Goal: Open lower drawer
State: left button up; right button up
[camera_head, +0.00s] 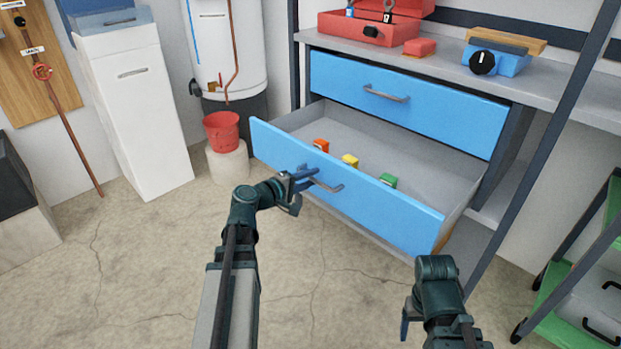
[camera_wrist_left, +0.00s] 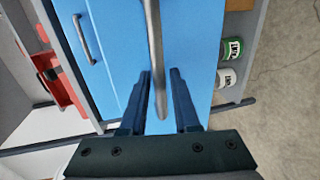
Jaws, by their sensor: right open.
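The lower drawer (camera_head: 350,190) with its blue front is pulled well out of the cabinet. Its grey inside shows a red, a yellow and a green block. Its metal bar handle (camera_head: 326,182) is at my left gripper (camera_head: 300,184). In the left wrist view the handle (camera_wrist_left: 155,55) runs between the two fingers of my left gripper (camera_wrist_left: 160,95), with a gap visible on the sides, so the jaws look open around it. My right gripper (camera_head: 406,325) is open and empty, low in front of the drawer's right end; part of it is hidden.
The blue upper drawer (camera_head: 400,97) is shut. The worktop above holds a red toolbox (camera_head: 365,27) and a blue device with a black knob (camera_head: 495,60). A red bucket (camera_head: 222,131) stands left of the drawer. A green shelf rack (camera_head: 570,290) stands at right. The floor in front is clear.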

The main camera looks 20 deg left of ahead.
pick_arm(q)
jog(key=p+v, duration=0.1)
jog(key=v, duration=0.6)
jog(key=shift+s, duration=0.25)
dwell(0.5)
